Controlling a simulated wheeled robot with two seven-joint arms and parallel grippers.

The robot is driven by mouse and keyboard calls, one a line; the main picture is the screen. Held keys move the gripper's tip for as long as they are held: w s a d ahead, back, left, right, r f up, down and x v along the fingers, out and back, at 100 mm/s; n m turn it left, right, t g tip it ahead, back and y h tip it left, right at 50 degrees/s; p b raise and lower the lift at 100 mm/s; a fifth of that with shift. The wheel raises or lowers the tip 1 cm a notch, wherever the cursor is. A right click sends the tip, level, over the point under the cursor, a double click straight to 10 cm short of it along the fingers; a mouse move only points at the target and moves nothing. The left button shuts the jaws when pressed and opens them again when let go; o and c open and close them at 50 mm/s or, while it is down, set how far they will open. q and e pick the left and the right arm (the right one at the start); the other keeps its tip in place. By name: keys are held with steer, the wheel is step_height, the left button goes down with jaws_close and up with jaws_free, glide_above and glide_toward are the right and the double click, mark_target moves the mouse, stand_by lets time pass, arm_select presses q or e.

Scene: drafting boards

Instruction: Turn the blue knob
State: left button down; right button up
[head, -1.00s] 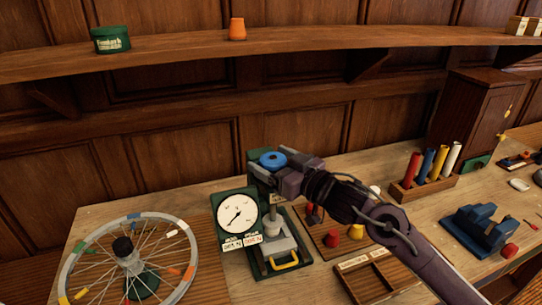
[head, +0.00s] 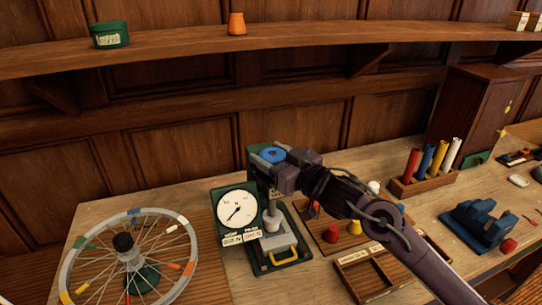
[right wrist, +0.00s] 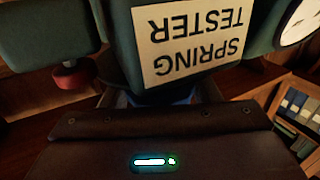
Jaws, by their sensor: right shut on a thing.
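The blue knob (head: 272,153) sits on top of the green spring tester (head: 252,160), which has a white round dial (head: 237,207) on its left. My right gripper (head: 270,157) reaches in from the right and is shut on the knob, with its fingers on either side. The spring tester's label (right wrist: 197,46) shows upside down in the right wrist view, close to the gripper; the knob is mostly hidden there. The dial's needle points to the lower left. My left gripper is not in view.
A spoked wheel (head: 128,255) stands to the left. Red and yellow pieces lie on a wooden board right of the tester. A wooden tray (head: 370,262), a rack of coloured tubes (head: 425,184) and a blue device (head: 480,226) lie farther right. A shelf (head: 180,50) runs above.

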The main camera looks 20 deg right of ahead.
steer(key=m+t+h+b, duration=0.1)
steer(key=m+h+b, duration=0.1)
steer(key=h, duration=0.1)
steer(key=m+h+b, duration=0.2)
steer(key=h+b, duration=0.1)
steer(key=shift+f+t, duration=0.2)
steer(key=shift+t, duration=0.2)
steer(key=shift+r+m+h+b, duration=0.1)
steer(key=shift+m+h+b, duration=0.5)
steer(key=shift+h, duration=0.3)
steer(key=shift+m+h, duration=0.3)
steer(key=shift+h, duration=0.2)
steer(key=shift+r+m+h, duration=0.15)
steer(key=shift+m+h, duration=0.15)
steer(key=shift+h, duration=0.1)
steer(key=shift+r+m+h+p, duration=0.15)
steer(key=shift+m+h+p, duration=0.35)
steer(key=shift+h+p, duration=0.25)
steer(key=m+g+h+p, duration=0.1)
steer(key=h+p, duration=0.1)
steer(key=m+h+p, duration=0.2)
steer(key=p, duration=0.1)
steer(key=shift+d+r+g+h, duration=0.15)
steer(key=shift+g+h, duration=0.1)
steer(key=shift+g, duration=0.15)
steer(key=shift+d+f+m+g+h+p, duration=0.1)
steer(key=shift+f+m+g+h+p, duration=0.15)
steer(key=shift+m+g+h+p, duration=0.9)
steer(key=shift+t+h, duration=0.25)
steer(key=shift+t, duration=0.1)
